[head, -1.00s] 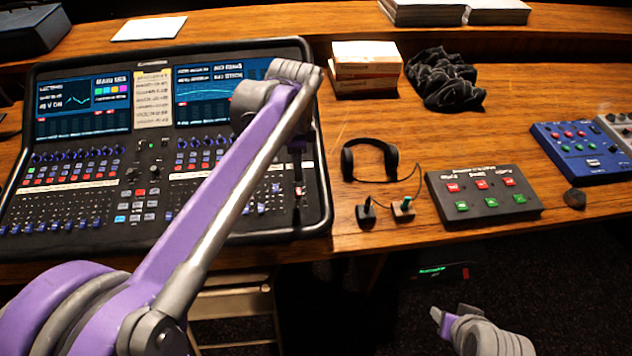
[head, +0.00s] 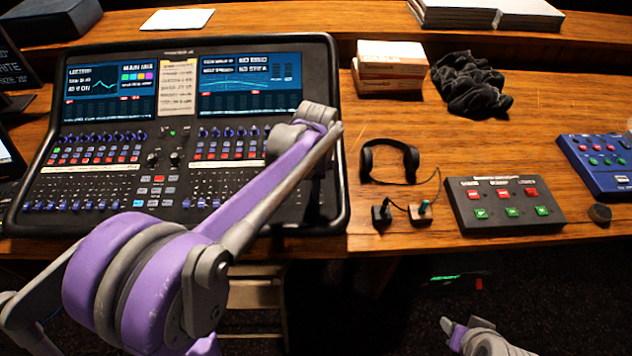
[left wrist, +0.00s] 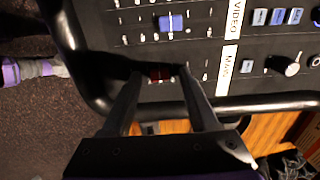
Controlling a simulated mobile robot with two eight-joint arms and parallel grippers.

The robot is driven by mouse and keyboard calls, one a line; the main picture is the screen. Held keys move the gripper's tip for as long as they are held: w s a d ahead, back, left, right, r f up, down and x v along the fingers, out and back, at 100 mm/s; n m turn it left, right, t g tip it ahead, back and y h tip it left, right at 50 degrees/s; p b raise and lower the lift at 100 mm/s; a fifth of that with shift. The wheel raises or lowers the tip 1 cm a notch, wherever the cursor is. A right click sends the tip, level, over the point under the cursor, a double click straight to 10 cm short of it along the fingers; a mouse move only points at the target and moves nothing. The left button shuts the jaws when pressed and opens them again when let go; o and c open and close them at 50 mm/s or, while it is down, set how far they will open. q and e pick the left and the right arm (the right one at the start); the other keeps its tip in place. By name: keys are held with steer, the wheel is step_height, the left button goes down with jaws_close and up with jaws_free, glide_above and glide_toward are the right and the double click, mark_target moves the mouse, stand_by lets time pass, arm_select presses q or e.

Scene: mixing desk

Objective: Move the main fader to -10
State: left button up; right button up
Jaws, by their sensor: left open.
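The mixing desk (head: 100,222) fills the left of the head view. In the left wrist view the red main fader cap (left wrist: 160,74) sits in the strip beside the label "Main" (left wrist: 229,70), between the fingertips of my left gripper (left wrist: 160,71). The left gripper is open, with a finger on each side of the cap. I cannot tell whether either finger touches it.
A blue fader cap (left wrist: 170,22) lies farther along in the left wrist view. Right of the desk are headphones (head: 390,160), two small plugs, a button box (head: 505,222), stacked boxes (head: 390,60) and dark cloth (head: 470,85). Bare wood lies between them.

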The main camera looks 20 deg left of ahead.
arm_select(q)
jaws_close()
stand_by(1.3)
